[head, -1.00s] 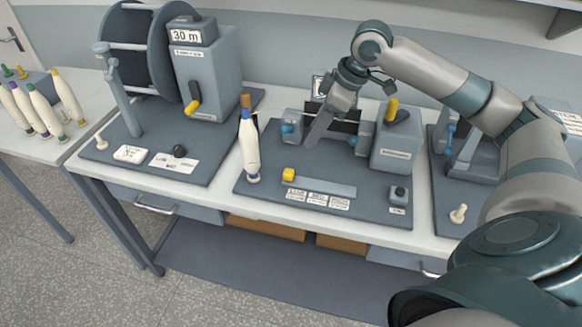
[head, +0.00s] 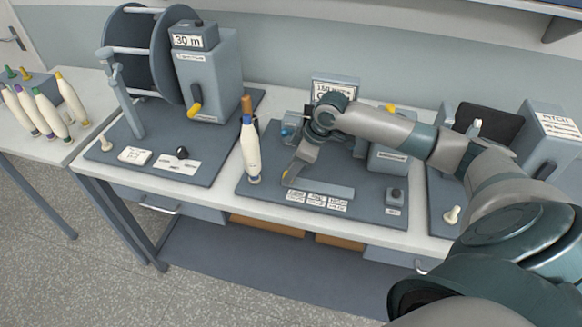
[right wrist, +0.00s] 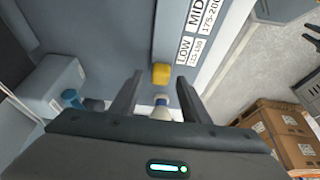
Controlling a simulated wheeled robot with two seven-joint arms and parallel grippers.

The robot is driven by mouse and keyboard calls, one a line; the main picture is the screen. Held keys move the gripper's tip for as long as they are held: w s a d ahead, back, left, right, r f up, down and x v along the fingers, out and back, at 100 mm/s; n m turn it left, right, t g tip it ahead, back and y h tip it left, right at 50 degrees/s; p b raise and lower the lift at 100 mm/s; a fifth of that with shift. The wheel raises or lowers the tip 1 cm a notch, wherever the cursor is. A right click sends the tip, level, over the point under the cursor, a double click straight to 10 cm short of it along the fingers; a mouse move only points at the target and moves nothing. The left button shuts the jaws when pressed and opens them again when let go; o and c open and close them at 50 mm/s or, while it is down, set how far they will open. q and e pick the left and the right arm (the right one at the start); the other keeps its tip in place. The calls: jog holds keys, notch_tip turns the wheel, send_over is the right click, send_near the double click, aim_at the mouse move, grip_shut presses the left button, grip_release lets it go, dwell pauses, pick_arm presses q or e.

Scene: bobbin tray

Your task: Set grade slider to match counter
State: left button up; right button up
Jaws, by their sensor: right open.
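The yellow slider knob (right wrist: 161,74) sits at one end of its track, by the LOW label (right wrist: 185,49), in the right wrist view. The MID label (right wrist: 200,15) is farther along. In the head view the grey slider bar (head: 325,188) lies above several white labels (head: 318,201). My right gripper (head: 291,178) is open over the slider's left end and mostly hides the knob there. In the wrist view its open fingers (right wrist: 160,97) are on either side of the knob's line, with the knob ahead of their tips. A display reads 30 m (head: 188,41). My left gripper is not in view.
A white bobbin (head: 250,152) stands upright close left of my right gripper. A sign (head: 335,88), partly blocked by my arm, stands behind. A box with a yellow handle is partly hidden by my arm. A black button box (head: 395,196) sits at the board's right.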

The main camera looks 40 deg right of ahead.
jog(key=shift+w+a+f, duration=0.15)
jog(key=shift+f, duration=0.35)
grip_shut()
jog(key=shift+s+d+r+p, duration=0.1)
jog(key=shift+s+d+p, duration=0.65)
jog(key=shift+s+d, duration=0.35)
jog(key=shift+s, duration=0.25)
jog(key=shift+w, duration=0.1)
grip_release()
